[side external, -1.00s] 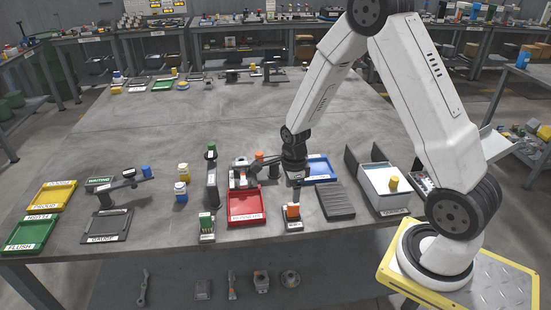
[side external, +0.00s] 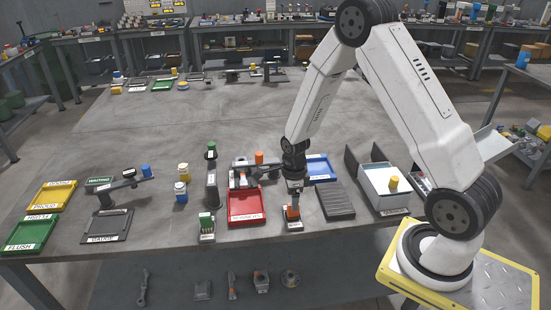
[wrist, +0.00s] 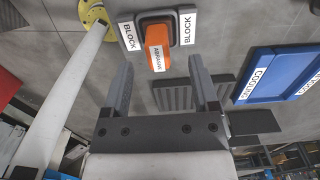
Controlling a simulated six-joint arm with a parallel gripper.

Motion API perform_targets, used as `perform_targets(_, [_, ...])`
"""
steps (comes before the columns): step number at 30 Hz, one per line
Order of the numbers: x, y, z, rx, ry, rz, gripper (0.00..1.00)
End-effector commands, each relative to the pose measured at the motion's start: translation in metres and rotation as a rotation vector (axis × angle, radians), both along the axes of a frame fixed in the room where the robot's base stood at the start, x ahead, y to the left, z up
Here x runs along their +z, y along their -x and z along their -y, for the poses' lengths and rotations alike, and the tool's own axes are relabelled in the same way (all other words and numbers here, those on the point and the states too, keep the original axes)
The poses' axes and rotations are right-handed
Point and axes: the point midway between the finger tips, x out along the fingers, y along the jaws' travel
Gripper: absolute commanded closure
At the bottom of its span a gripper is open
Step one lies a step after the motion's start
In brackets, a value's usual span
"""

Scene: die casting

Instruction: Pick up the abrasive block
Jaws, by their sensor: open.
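The abrasive block (wrist: 158,50) is orange with a dark top part and a white label reading ABRASIVE. It sits in a small holder (wrist: 187,22) with BLOCK labels on both sides. In the side view the block (side external: 292,212) shows orange near the table's front edge, partly covered by my gripper (side external: 294,198). My gripper is open and empty, pointing down just above the block. In the wrist view its two fingers (wrist: 161,66) stand apart, with the block near their tips and between their lines. I cannot tell whether either finger touches it.
A red tray (side external: 244,220) lies to the left and a dark ribbed mat (side external: 336,201) to the right. A blue tray (side external: 319,180) is behind. A green-topped item (side external: 207,226) stands at the front left.

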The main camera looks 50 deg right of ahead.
Motion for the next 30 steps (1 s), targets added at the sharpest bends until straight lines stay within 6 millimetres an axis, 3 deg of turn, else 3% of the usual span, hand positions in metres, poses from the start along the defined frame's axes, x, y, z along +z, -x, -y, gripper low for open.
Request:
perform_targets(5, [-0.006,0.001,0.0,0.0,0.0,-0.001,0.24])
perform_targets(18, [-0.046,0.004,0.0,0.0,-0.001,-0.002,0.24])
perform_targets(30, [-0.052,0.003,0.0,0.0,0.0,0.0,0.24])
